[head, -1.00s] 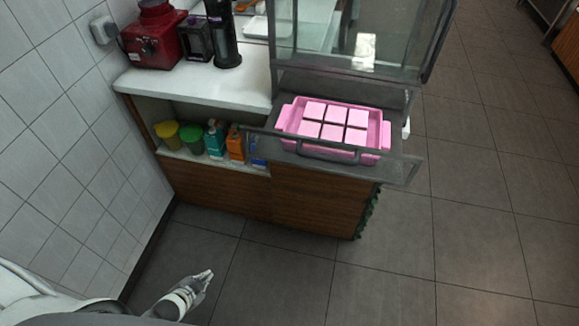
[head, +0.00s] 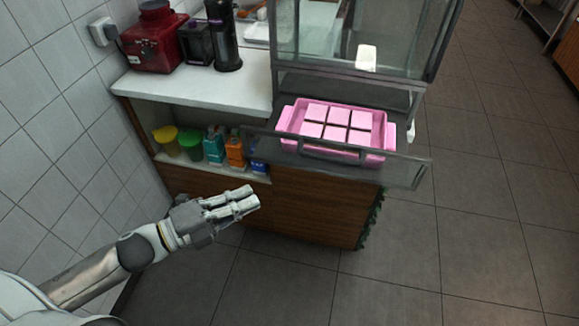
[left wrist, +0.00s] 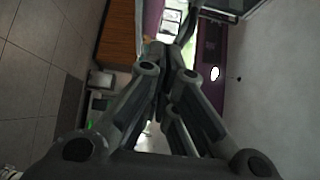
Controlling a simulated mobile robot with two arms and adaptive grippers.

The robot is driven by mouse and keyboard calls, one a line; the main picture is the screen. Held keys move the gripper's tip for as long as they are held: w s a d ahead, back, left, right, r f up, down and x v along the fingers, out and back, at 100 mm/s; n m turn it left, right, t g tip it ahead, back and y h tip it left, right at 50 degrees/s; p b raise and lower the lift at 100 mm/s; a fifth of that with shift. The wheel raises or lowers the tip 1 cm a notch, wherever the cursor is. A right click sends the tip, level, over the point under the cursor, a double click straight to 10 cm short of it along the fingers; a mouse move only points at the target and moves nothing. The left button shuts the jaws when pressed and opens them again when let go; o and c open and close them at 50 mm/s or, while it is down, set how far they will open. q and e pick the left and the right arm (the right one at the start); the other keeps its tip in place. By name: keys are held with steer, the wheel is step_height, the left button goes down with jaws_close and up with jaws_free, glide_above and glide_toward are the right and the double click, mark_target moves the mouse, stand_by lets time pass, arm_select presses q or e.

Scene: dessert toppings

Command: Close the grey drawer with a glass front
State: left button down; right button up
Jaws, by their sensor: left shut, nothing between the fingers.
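The grey drawer with a glass front (head: 408,172) is pulled out toward me below the glass display case in the head view. A dark handle bar runs along its front. A pink tray (head: 390,142) with several pink square pieces sits in the drawer. My left gripper (head: 254,198) is shut and empty, in front of the wooden cabinet, below and to the left of the drawer front, not touching it. It also shows in the left wrist view (left wrist: 160,90), where the drawer cannot be made out. My right gripper is not in view.
A white counter (head: 200,98) at the left holds a red machine (head: 152,42) and dark appliances. Below it, an open shelf holds cups and cartons (head: 213,146). A tiled wall (head: 60,120) bounds the left. The floor (head: 480,230) at the right is clear.

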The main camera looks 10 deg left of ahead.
mark_target(290, 166)
arm_select(q)
steer(key=w+a+p+x, duration=0.2)
steer(key=p+x, duration=0.1)
steer(key=x, duration=0.9)
steer(key=shift+w+d, duration=0.15)
steer(key=shift+w, duration=0.1)
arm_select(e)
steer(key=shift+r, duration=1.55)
arm_select(q)
steer(key=shift+w+f, duration=0.1)
